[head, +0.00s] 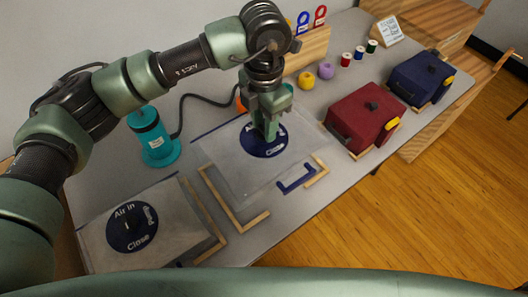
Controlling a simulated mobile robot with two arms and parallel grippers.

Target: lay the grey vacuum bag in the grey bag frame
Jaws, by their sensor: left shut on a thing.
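A grey, see-through vacuum bag (232,160) with a round dark blue disc lettered in white is in the middle of the table. My left gripper (267,131) is shut on it at the disc, pointing down from above. The bag looks roughly flat and partly covers a frame of wooden corner strips (245,221) and a blue corner strip (297,182). I cannot tell how high the bag is above the table. A second greyish bag (171,225) with a similar disc lies at the front left, beside another wooden strip (205,215). My right gripper is out of view.
A teal pump (153,137) with a dark hose stands behind the bags. A red case (365,118) and a navy case (418,80) stand to the right. Yarn balls (306,80) and thread spools (359,52) line the back. Bare table (312,208) shows at the front.

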